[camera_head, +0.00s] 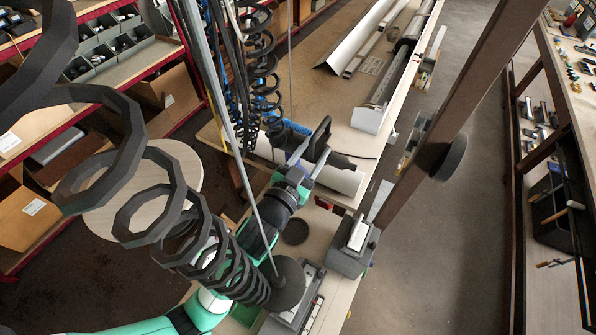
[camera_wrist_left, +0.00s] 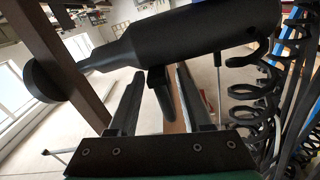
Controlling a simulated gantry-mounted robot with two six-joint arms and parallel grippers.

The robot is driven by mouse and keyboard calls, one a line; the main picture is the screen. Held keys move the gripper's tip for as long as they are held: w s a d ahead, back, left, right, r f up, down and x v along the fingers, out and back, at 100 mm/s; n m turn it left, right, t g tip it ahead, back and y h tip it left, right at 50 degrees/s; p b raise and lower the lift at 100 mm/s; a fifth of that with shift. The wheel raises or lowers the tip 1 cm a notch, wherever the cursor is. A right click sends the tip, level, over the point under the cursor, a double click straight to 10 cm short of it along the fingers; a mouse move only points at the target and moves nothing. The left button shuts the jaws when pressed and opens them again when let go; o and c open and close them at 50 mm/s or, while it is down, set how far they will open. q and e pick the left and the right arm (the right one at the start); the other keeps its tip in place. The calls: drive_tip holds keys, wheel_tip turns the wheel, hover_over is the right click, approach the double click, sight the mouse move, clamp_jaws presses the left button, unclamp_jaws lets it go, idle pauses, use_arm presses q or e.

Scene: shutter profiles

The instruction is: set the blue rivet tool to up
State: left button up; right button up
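The rivet tool (camera_head: 344,163) hangs above the bench, its body mostly dark with a blue part (camera_head: 296,127) at its left end in the head view. In the left wrist view the tool (camera_wrist_left: 195,38) spans the top, looking dark, with its narrow nose at the left. Its black handle (camera_wrist_left: 161,93) points down between my left fingers. My left gripper (camera_head: 310,158), also in the left wrist view (camera_wrist_left: 156,88), is open, with gaps on both sides of the handle. My right gripper is not in view.
Black coiled hoses (camera_head: 262,60) hang beside the tool, and large coils cover the left foreground. A brown post (camera_head: 455,100) with a round disc stands at the right. A white profile (camera_head: 345,180) lies on the bench below. A grey block (camera_head: 352,250) stands near the bench edge.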

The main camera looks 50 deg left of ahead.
use_arm(q)
drive_tip(key=shift+p+v, duration=0.4)
drive_tip(key=shift+v, duration=3.45)
